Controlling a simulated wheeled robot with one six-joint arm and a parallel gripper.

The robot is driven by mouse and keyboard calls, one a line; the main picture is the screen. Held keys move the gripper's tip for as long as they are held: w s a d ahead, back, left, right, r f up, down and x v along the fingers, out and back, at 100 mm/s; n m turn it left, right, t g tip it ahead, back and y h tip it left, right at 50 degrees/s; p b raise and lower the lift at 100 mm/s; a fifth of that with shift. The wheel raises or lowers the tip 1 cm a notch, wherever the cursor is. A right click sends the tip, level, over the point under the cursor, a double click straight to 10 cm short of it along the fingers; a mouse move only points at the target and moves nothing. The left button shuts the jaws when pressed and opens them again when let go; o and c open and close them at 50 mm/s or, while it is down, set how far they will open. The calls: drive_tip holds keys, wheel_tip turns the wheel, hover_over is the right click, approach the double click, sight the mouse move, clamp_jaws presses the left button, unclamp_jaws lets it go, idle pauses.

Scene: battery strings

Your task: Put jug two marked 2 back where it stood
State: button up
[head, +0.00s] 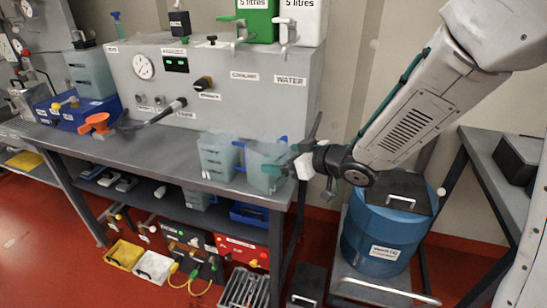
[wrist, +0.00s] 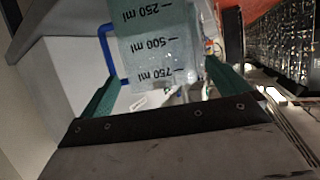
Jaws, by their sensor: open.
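A clear bluish jug (head: 265,158) with a blue handle stands near the right front corner of the grey bench (head: 130,160). My gripper (head: 279,167) is at this jug, partly in front of it. In the wrist view a jug (wrist: 160,48) with 250, 500 and 750 ml marks fills the space between and beyond the green fingers of my gripper (wrist: 165,85). The fingers are open; I cannot tell whether they touch it. A second similar jug (head: 217,158) stands just to the left. No number 2 is readable on either jug.
A grey machine (head: 225,95) labelled WATER backs the bench, with green and white 5 litre containers (head: 258,20) on top. An orange funnel (head: 97,123) lies at the left. A blue drum (head: 380,235) stands right of the bench. The front middle of the bench is clear.

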drive_tip(key=s+d+r+m+h, duration=0.2)
drive_tip(key=s+d+r+h, duration=0.1)
drive_tip(key=d, duration=0.4)
drive_tip(key=s+d+r+m+h, duration=0.2)
drive_tip(key=d+h, duration=0.2)
drive_tip(key=d, duration=0.3)
drive_tip(key=s+d+r+m+h, duration=0.2)
drive_tip(key=s+d+r+h, duration=0.1)
drive_tip(key=d, duration=0.4)
drive_tip(key=s+r+m+g, duration=0.2)
drive_tip(key=s+g, duration=0.6)
drive_tip(key=s, duration=1.5)
drive_tip(key=shift+d+m, duration=0.15)
drive_tip(key=shift+m, duration=0.55)
